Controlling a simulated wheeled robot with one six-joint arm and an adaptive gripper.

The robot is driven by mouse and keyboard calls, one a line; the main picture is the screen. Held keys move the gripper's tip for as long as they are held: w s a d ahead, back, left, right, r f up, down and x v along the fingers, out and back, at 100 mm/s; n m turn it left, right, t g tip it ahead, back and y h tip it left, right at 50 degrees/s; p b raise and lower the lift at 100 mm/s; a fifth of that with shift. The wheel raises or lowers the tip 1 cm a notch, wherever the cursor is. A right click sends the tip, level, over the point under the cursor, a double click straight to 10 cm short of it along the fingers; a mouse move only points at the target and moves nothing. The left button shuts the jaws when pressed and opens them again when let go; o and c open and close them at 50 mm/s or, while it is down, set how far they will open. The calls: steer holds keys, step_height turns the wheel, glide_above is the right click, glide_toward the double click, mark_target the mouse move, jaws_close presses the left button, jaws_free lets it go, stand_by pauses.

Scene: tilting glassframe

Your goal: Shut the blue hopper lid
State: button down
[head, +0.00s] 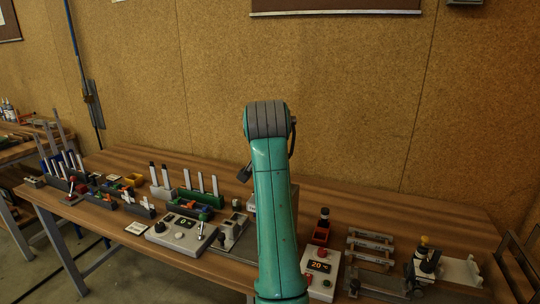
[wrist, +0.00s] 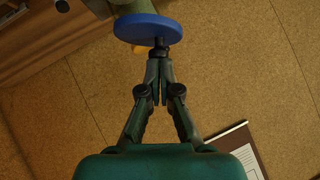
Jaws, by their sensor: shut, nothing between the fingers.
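A round blue disc, which looks like the hopper lid (wrist: 148,29), shows at the top middle of the wrist view. A pale greenish-grey body (wrist: 130,8), perhaps the hopper, is partly in view behind it at the top edge. My gripper (wrist: 160,48) is shut and empty, its fingertips at the lower right rim of the disc. They overlap the rim in the picture; I cannot tell if they touch it. In the head view my own arm stands in the middle and hides the gripper, and I cannot make out the blue lid there.
A long wooden bench (head: 440,217) crosses the head view. Left of my arm are a grey control box (head: 181,234) and several racks; right are a red-display box (head: 320,268), grey rails (head: 370,247) and a fixture (head: 424,262). The cork wall (head: 350,90) is behind.

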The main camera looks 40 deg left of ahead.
steer(key=shift+s+a+f+n+h, duration=0.2)
steer(key=shift+a+n+h, duration=0.1)
steer(key=shift+a+h, duration=0.2)
steer(key=shift+s+a+f+n+h, duration=0.1)
steer(key=shift+a+f+n+h, duration=0.1)
steer(key=shift+a+n+h, duration=0.25)
steer(key=shift+s+a+f+t, duration=0.15)
steer(key=shift+a+f+t, duration=0.15)
steer(key=shift+a+f, duration=0.3)
steer(key=shift+f, duration=0.1)
